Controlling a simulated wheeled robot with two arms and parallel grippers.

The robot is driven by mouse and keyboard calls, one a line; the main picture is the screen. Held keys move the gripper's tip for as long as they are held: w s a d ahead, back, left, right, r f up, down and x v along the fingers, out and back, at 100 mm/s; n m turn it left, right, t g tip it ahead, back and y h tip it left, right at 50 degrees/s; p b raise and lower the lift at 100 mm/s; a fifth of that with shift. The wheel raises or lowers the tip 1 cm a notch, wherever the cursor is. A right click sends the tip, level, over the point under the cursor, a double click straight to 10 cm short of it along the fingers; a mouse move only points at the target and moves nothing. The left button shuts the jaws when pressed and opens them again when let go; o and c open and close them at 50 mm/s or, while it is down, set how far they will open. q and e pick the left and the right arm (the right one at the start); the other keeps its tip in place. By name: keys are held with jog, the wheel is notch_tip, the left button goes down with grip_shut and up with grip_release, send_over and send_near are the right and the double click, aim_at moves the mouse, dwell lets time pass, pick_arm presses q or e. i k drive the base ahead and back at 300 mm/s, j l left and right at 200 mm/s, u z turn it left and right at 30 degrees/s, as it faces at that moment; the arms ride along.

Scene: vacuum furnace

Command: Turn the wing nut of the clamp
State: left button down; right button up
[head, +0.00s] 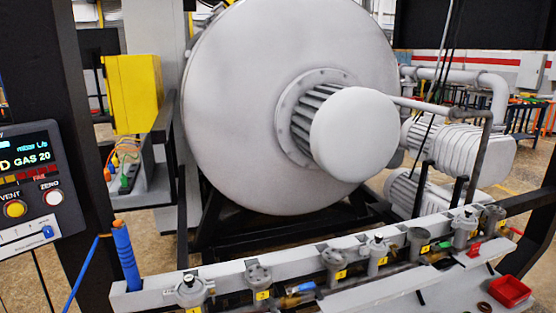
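A pale rail (232,268) runs along the bottom, rising to the right. Several grey metal fittings stand along it, most with yellow number tags. One is at the near left end (190,291), and others are near the middle (334,262) and toward the right end (465,224). Some have small knob-like or wing-like tops. The fittings are too small to tell which one is the clamp or where its wing nut is. Neither of my grippers shows in the head view.
The large grey furnace vessel (235,110) and its pump (460,150) stand behind the rail. A gauge panel (35,190) is at left. A blue cylinder (126,258) with a hose stands at the rail's left end. A red tray (510,291) and dark ring (485,306) lie at lower right.

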aim_at(483, 219)
jog(key=i+l+u, duration=0.3)
jog(key=l, duration=1)
jog(key=l+u, duration=0.3)
jog(key=l, duration=1)
